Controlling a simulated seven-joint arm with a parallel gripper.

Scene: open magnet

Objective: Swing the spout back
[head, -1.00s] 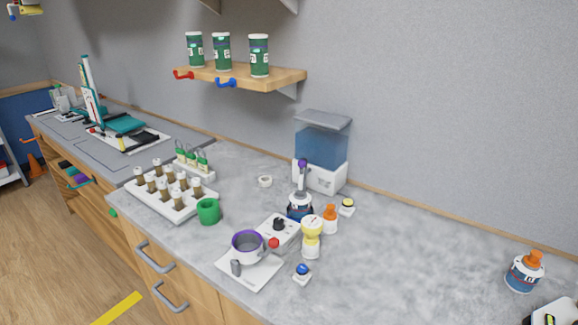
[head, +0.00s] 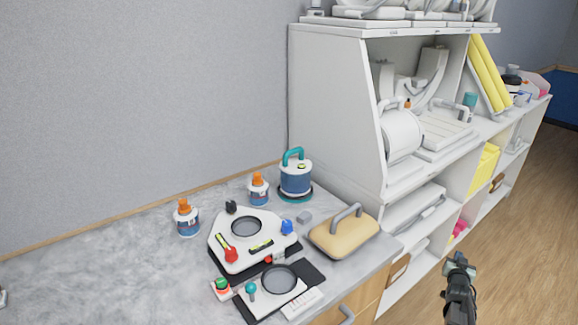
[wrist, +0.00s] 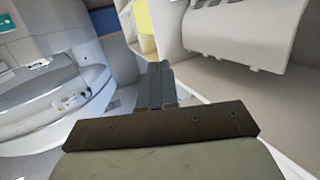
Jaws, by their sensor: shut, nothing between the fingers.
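No spout that I can make out shows in the head view or the wrist view now. My gripper (head: 459,262) is at the lower right of the head view, over the wood floor in front of the white shelves. Its fingers also show together in the wrist view (wrist: 156,72), with nothing held between them. The gripper is apart from the counter (head: 110,275) and everything on it.
The counter's right end holds a white device with a round dark plate (head: 245,227), a smaller plate unit (head: 279,279), a tan block with a grey handle (head: 343,234), a blue canister (head: 296,178) and orange-capped bottles (head: 187,218). White shelves (head: 335,95) stand beyond.

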